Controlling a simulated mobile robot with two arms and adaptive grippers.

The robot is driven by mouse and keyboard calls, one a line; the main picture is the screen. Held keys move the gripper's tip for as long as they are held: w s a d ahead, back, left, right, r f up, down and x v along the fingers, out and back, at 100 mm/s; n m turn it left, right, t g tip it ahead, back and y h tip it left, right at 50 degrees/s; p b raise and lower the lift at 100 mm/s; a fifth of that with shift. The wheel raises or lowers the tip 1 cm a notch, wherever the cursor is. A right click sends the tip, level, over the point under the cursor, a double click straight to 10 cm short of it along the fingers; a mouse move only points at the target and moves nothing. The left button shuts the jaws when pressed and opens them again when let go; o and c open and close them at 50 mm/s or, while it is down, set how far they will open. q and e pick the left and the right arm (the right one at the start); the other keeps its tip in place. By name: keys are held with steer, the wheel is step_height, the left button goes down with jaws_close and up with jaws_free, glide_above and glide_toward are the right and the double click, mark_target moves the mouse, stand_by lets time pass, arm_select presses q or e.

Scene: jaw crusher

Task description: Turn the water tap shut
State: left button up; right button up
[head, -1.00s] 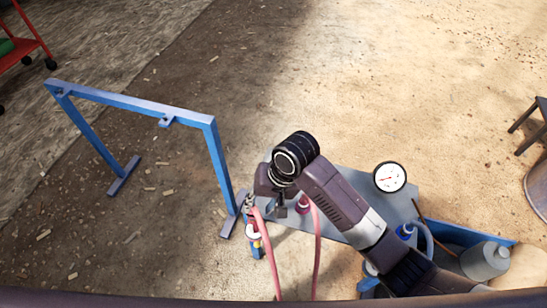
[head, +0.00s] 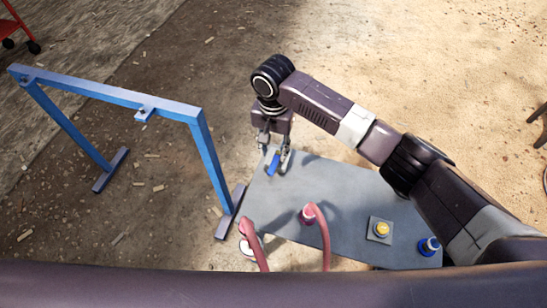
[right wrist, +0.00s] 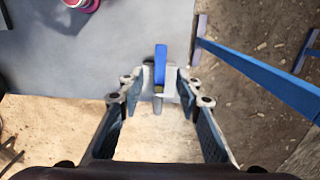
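The water tap shows as a blue lever handle (head: 273,163) at the far left corner of the grey table top. In the right wrist view the blue handle (right wrist: 160,64) points away from the gripper, with a metal body under it. My right gripper (head: 275,154) hangs over that corner, pointing down. Its fingers (right wrist: 158,88) are spread on either side of the tap, with a visible gap to the handle on both sides. Whether a fingertip touches the tap body cannot be told. My left gripper is not in view.
The grey table top (head: 335,189) carries a red-pink hose fitting (head: 308,214), a yellow button (head: 381,230) and a blue fitting (head: 429,246). Pink hoses rise at the near edge. A blue frame (head: 110,95) stands left of the table. The ground beyond is open.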

mark_target(273, 165)
step_height(273, 165, down, 4)
steer(key=shift+f, duration=0.95)
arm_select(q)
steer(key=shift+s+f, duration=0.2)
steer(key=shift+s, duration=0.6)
arm_select(e)
jaws_close()
